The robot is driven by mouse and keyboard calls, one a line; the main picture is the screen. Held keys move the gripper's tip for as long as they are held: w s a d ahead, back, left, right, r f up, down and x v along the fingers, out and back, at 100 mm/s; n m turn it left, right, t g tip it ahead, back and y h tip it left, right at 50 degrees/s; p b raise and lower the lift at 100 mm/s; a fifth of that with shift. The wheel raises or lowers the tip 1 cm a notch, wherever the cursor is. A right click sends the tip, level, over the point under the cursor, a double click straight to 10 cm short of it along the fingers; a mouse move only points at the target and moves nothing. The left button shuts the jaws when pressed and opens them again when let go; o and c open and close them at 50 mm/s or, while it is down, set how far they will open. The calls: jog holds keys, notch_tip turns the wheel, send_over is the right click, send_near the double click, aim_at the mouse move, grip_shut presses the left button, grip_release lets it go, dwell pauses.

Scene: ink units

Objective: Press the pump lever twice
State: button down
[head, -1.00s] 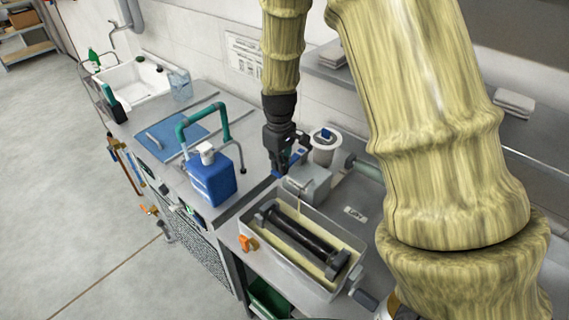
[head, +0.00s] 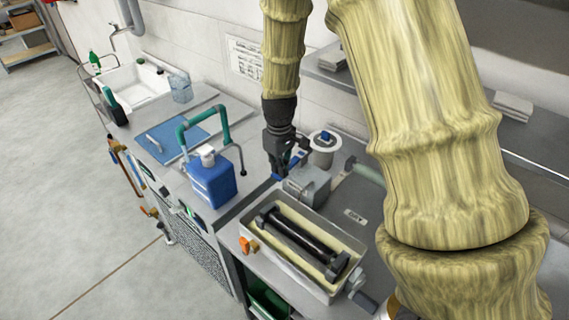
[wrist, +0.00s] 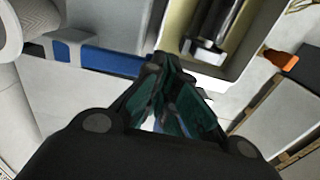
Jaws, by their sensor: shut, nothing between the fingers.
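The pump appears to be the grey block (head: 314,184) at the back end of the ink tray (head: 334,230). A blue bar (wrist: 100,61), which looks like its lever, runs beside a pale block in the wrist view. In the head view a bit of blue shows under my fingers. My gripper (head: 286,170) points down beside the grey block, with its fingers together and nothing between them. In the wrist view the fingertips (wrist: 163,62) are close to the right end of the blue bar. I cannot tell whether they touch it.
The tray holds a dark roller (head: 300,240) and has an orange knob (head: 248,244) at its left. A blue jug (head: 212,180) stands to the left by a green hose (head: 184,130). A white round pot (head: 324,154) stands behind the gripper. A sink (head: 135,83) is at the far left.

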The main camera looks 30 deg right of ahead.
jog(key=shift+r+p, duration=1.3)
jog(key=shift+r, duration=0.45)
jog(key=shift+f, duration=0.15)
jog(key=shift+f+b, duration=1.05)
jog(key=shift+f, duration=1.2)
jog(key=shift+r, duration=0.15)
jog(key=shift+r+p, duration=1.9)
jog(key=shift+r, duration=0.35)
jog(key=shift+r, duration=0.1)
